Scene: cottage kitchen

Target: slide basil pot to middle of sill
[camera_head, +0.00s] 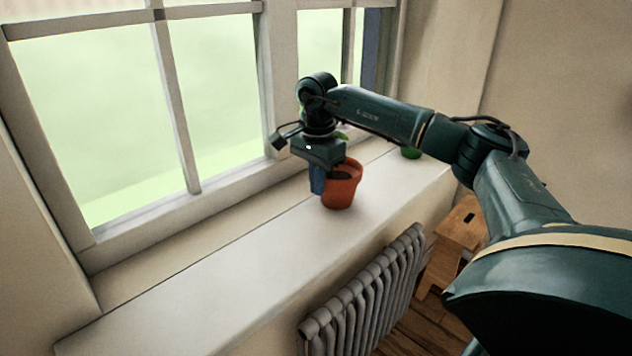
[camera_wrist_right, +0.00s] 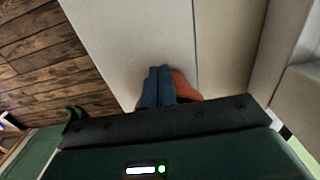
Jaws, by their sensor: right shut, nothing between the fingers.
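The basil pot (camera_head: 342,186) is an orange terracotta pot standing upright on the white window sill (camera_head: 215,265), right of the sill's middle. A bit of green leaf shows above it, mostly hidden by my gripper. My right gripper (camera_head: 317,181) points down at the pot's left side, its blue fingers shut with nothing between them. They look very close to the pot; I cannot tell if they touch. In the right wrist view the shut fingers (camera_wrist_right: 157,84) cover part of the pot (camera_wrist_right: 184,84). My left gripper is not in view.
The window frame (camera_head: 185,206) borders the sill's back. A radiator (camera_head: 365,290) and a wooden stool (camera_head: 455,235) are below. The sill left of the pot is clear.

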